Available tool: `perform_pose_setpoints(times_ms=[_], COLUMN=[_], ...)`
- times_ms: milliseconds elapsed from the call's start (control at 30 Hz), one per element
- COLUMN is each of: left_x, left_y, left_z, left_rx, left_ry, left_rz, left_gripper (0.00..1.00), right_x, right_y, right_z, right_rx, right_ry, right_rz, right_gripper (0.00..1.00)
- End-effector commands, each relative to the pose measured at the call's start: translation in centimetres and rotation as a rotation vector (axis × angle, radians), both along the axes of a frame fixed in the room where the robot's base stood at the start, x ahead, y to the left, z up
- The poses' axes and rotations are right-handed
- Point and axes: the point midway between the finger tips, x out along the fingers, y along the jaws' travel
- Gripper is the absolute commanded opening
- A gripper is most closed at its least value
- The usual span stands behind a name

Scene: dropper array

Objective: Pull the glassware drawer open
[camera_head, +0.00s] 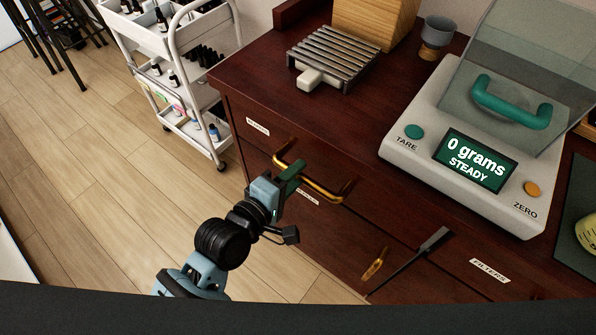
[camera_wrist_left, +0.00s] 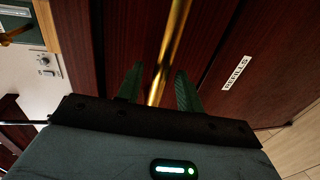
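A brass bar handle (camera_head: 328,193) is fixed to the front of the dark red wooden cabinet at the left. My left gripper (camera_head: 290,174) is at the left part of this handle. In the left wrist view the brass handle (camera_wrist_left: 172,45) runs between the two green fingers of my left gripper (camera_wrist_left: 160,88), with a gap on each side, so the gripper is open around it. The drawer label (camera_head: 307,198) near the handle is partly hidden and I cannot read it. No drawer looks pulled out there. My right gripper is not in view.
A scale (camera_head: 470,150) reading 0 grams, a slatted metal rack (camera_head: 335,58) and a grey cup (camera_head: 437,32) stand on the cabinet top. A white cart (camera_head: 190,70) with bottles stands to the left. A drawer labelled FILTERS (camera_head: 489,270) is lower right.

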Motion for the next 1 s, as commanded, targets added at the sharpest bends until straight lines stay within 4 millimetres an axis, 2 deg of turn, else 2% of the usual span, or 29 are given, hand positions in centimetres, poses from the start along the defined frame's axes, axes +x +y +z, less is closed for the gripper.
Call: perform_pose_setpoints(times_ms=[167,467,733,1000], left_x=[1.04,1.16,1.15,1.15], left_y=[-0.79,-0.89,-0.87,-0.86], left_z=[-0.25,-0.29,-0.29,-0.27], left_rx=[0.000,0.000,0.000,0.000], left_ry=[0.000,0.000,0.000,0.000], left_rz=[-0.001,-0.001,-0.001,0.000], left_gripper=[0.37,0.37,0.01,0.00], right_x=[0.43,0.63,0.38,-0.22], right_y=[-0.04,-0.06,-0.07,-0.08], right_z=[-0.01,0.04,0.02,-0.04], right_rx=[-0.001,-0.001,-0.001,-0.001], right_ry=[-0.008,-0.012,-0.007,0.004], right_rz=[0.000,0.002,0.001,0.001], right_gripper=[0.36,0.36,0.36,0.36])
